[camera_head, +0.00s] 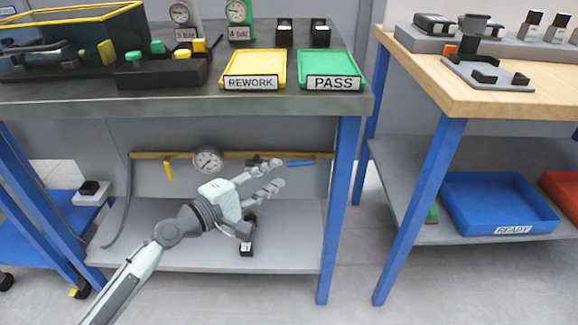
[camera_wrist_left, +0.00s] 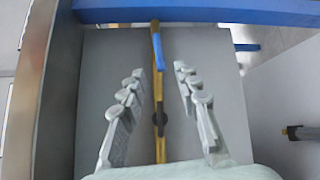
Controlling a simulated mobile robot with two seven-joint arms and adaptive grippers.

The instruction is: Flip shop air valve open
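A brass-yellow air pipe (camera_head: 235,155) runs level under the grey workbench, with a round gauge (camera_head: 208,160) on it. A blue lever (camera_head: 300,163) lies along the pipe towards its right end. A yellow lever (camera_head: 168,170) hangs down at the left. No label shows which is the shop air valve. My left gripper (camera_head: 277,173) is open and empty, its fingers pointing right towards the blue lever. In the left wrist view the pipe (camera_wrist_left: 160,147) runs between the open fingers (camera_wrist_left: 160,74), with the blue lever (camera_wrist_left: 158,52) beyond their tips. My right gripper is out of view.
A lower shelf (camera_head: 170,235) lies under my left arm, with a small black labelled object (camera_head: 247,240) on it. The blue bench leg (camera_head: 343,200) stands right of the pipe. The bench top (camera_head: 215,98) is above, holding a yellow tray (camera_head: 253,70) and a green tray (camera_head: 330,70).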

